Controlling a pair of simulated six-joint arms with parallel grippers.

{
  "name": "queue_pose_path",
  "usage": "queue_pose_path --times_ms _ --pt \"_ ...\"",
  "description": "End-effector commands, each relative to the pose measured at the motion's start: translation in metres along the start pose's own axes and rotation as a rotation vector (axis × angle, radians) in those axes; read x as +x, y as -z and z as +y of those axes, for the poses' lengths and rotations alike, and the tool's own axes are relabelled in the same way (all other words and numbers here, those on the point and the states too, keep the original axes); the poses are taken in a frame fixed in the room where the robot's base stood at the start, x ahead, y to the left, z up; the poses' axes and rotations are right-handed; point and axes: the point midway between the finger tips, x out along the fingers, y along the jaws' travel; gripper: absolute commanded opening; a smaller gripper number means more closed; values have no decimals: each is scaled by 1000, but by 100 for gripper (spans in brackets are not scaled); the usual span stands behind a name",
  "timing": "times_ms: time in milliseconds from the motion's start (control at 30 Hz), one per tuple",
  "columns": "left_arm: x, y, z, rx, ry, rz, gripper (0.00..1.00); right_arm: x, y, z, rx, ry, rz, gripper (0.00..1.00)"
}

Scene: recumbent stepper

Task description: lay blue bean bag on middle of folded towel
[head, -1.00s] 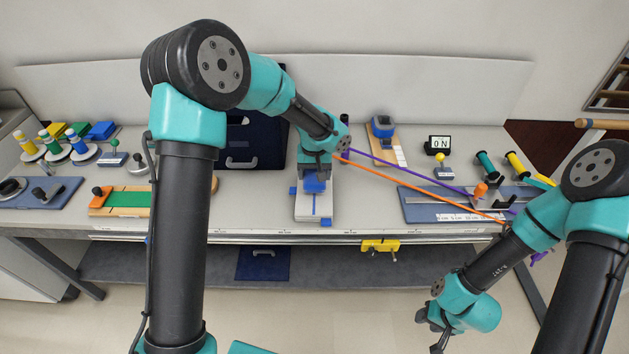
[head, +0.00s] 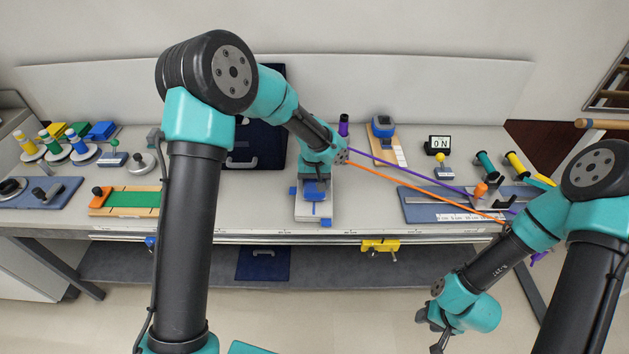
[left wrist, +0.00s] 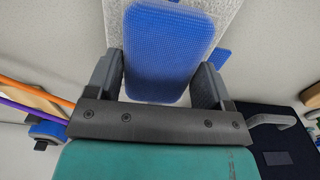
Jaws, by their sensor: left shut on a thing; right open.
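The blue bean bag (left wrist: 168,50) is between the two fingers of my left gripper (left wrist: 165,85), which is shut on it. I cannot tell whether the bag touches the towel. The towel (left wrist: 222,22) shows behind the bag in the left wrist view. My right gripper (head: 436,330) is open and empty, low in front of the bench.
A dark blue panel (head: 262,135) stands behind my left arm. A yellow clamp (head: 380,246) is on the front edge.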

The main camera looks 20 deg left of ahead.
Motion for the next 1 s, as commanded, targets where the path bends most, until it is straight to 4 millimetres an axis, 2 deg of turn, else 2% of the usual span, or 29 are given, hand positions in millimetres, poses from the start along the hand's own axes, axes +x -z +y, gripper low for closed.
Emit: queue_pose_path --times_ms 33,267,667,867,1000 --pt "0 0 0 0 0 0 77 0 0 0 0 0 0 43" --pt "0 0 0 0 0 0 99 0 0 0 0 0 0 43" --pt "-6 0 0 -1 0 1 100 0 0 0 0 0 0 43" --pt "-32 0 0 0 -1 2 100 0 0 0 0 0 0 43" --pt "-58 1 0 -1 -2 4 100 0 0 0 0 0 0 43"
